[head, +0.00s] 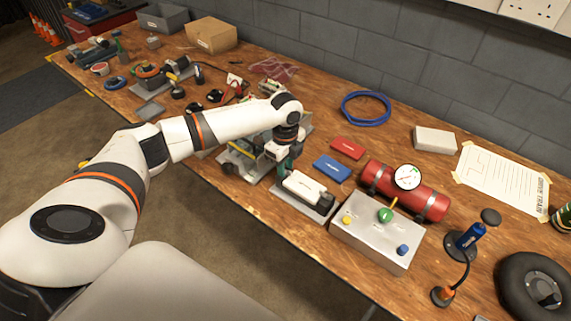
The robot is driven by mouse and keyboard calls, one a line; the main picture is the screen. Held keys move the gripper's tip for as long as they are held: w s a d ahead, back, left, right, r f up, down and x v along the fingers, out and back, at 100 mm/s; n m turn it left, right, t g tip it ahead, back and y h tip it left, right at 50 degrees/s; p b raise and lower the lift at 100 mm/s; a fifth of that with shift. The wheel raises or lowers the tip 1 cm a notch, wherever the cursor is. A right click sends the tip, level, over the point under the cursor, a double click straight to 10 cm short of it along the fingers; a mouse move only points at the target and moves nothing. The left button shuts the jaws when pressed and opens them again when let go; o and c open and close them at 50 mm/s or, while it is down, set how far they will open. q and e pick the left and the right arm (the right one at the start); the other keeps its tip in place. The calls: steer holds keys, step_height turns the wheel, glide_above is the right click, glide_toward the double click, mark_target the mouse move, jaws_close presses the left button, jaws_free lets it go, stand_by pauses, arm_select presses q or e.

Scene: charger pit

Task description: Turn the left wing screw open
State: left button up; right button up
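My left arm reaches in from the left over the bench. Its gripper (285,167) points down at a grey metal fixture (239,163) with a yellow part at its front. The fingertips are small and partly hidden, so I cannot tell whether they are open, shut or touching anything. I cannot make out the left wing screw; the arm and gripper cover part of the fixture. My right gripper is not in view.
Right of the gripper are a red block (347,148), a blue block (332,169), a metal box (375,236) with coloured knobs and a red cylinder (432,199) with a gauge. Several tools crowd the bench's left part. A blue cable coil (365,95) lies near the wall.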

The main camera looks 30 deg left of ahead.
arm_select(q)
steer(key=shift+f, duration=0.25)
jaws_close()
